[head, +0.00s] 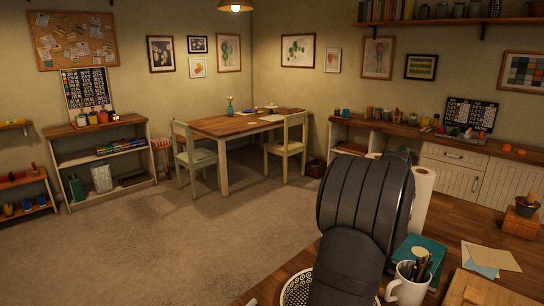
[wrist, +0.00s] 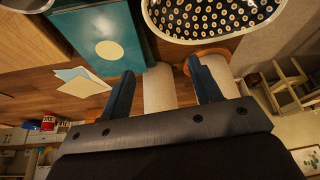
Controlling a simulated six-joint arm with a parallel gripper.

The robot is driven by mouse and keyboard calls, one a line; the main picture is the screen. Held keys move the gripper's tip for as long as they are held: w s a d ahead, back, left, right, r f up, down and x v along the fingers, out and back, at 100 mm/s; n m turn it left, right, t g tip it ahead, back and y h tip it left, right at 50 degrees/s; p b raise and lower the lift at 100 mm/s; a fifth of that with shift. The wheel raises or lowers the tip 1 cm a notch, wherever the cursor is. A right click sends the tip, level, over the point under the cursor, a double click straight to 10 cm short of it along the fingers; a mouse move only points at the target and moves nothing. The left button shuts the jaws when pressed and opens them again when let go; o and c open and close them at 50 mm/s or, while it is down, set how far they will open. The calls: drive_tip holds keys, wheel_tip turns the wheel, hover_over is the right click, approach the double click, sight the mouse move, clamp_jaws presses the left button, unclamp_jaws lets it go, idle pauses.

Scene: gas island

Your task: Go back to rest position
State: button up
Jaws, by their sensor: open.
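My gripper (wrist: 160,66) shows in the wrist view with its two dark blue fingers spread apart. It is open, and nothing is held between the fingertips. Pale shapes (wrist: 160,90) show behind and between the fingers; I cannot tell how far off they are. In the head view my dark ribbed arm fills the lower middle, and the gripper's fingers are hidden there.
On the wooden counter are a teal book (head: 432,250), a white mug (head: 405,291) with pens, a paper towel roll (head: 424,190), envelopes (head: 492,258) and a small potted item (head: 526,204). A black dotted dish (wrist: 215,15) is close to the fingers. Open floor (head: 150,240) lies left.

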drive_tip(key=w+a+f+n+y, duration=0.1)
drive_tip(key=w+a+n, duration=0.1)
drive_tip(key=w+a, duration=0.7)
drive_tip(key=a, duration=0.3)
drive_tip(key=shift+w+a+f+n, duration=0.2)
drive_tip(key=shift+a+f+n, duration=0.1)
drive_tip(key=shift+n, duration=0.1)
drive_tip(key=shift+o, duration=0.2)
